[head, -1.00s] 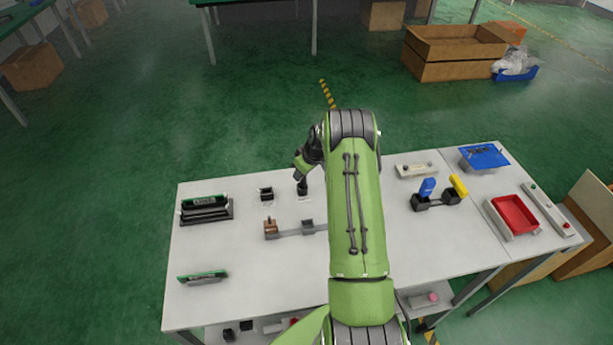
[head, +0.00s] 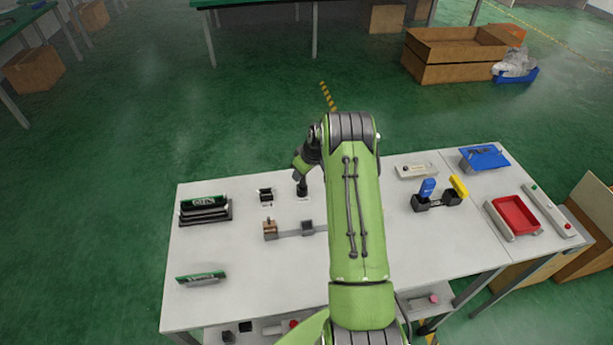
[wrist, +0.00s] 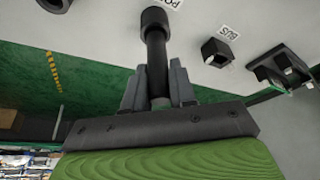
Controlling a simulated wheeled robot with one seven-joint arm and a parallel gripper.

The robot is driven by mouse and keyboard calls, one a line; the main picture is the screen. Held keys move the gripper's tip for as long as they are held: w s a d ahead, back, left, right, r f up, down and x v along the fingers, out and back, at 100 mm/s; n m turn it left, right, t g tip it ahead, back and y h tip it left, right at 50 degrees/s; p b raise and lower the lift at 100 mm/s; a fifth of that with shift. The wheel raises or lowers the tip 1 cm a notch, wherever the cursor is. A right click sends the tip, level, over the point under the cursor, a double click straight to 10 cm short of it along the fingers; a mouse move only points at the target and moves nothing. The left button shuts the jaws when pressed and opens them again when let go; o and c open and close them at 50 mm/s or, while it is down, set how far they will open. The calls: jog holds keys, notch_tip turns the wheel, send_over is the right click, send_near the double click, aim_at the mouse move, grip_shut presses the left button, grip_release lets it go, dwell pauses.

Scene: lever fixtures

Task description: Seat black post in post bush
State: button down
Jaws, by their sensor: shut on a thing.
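My gripper (wrist: 158,92) is shut on the black post (wrist: 157,62), with a finger on each side of it. In the wrist view the post runs away from the fingers to a wider black round end (wrist: 155,18) at the tabletop, beside a label partly reading "PO". I cannot tell whether this end is part of the post or a holder, or whether it touches the table. The post bush (wrist: 216,51), a black square open socket beside a "BUS" label, is to the right and apart. In the head view my gripper (head: 301,181) is right of the bush (head: 265,194).
A wooden block (head: 270,229) and grey block (head: 307,227) joined by a bar are nearer on the white table (head: 240,275). A black rack (head: 206,215) is left. A blue-and-yellow lever fixture (head: 436,201) and red tray (head: 515,213) are right.

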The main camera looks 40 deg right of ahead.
jog(key=shift+w+d+f+b, duration=0.1)
jog(key=shift+f+b, duration=0.15)
jog(key=shift+b, duration=0.15)
jog(key=shift+r, duration=0.1)
jog(key=shift+s+d+f+b, duration=0.1)
jog(key=shift+s+f+b, duration=0.15)
jog(key=shift+f+b, duration=0.2)
jog(key=shift+r, duration=0.45)
jog(key=shift+w, duration=0.25)
dwell(0.4)
dwell(0.5)
jog(key=shift+w+b, duration=0.1)
jog(key=shift+b, duration=0.65)
